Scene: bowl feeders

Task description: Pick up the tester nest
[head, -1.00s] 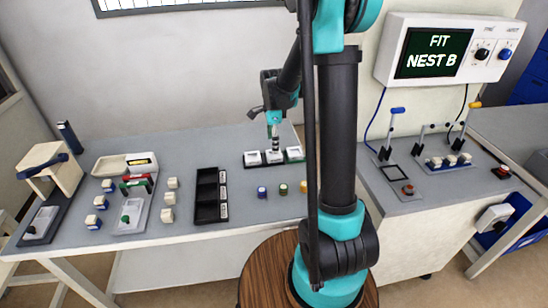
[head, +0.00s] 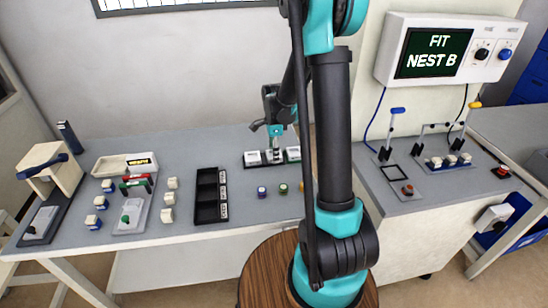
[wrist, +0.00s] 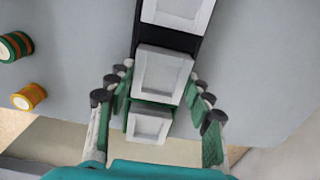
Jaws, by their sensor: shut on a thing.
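Three white square nests sit in a row on a black rack (head: 252,166) on the bench. In the wrist view my gripper (wrist: 160,85) has one finger on each side of the middle nest (wrist: 162,73) and is shut on it. The near nest (wrist: 149,124), with green at its edge, lies between the lower parts of the fingers. The far nest (wrist: 178,8) is cut off by the top of the picture. In the head view my gripper (head: 275,150) points down over the middle nest and partly hides it. Whether the nest is clear of the rack I cannot tell.
Small round pieces (head: 283,188) stand in front of the rack. A black tray (head: 210,211) lies to its left. A wall display (head: 434,52) reads "FIT NEST B". A station with lever clamps (head: 397,122) is at the right, beyond my arm.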

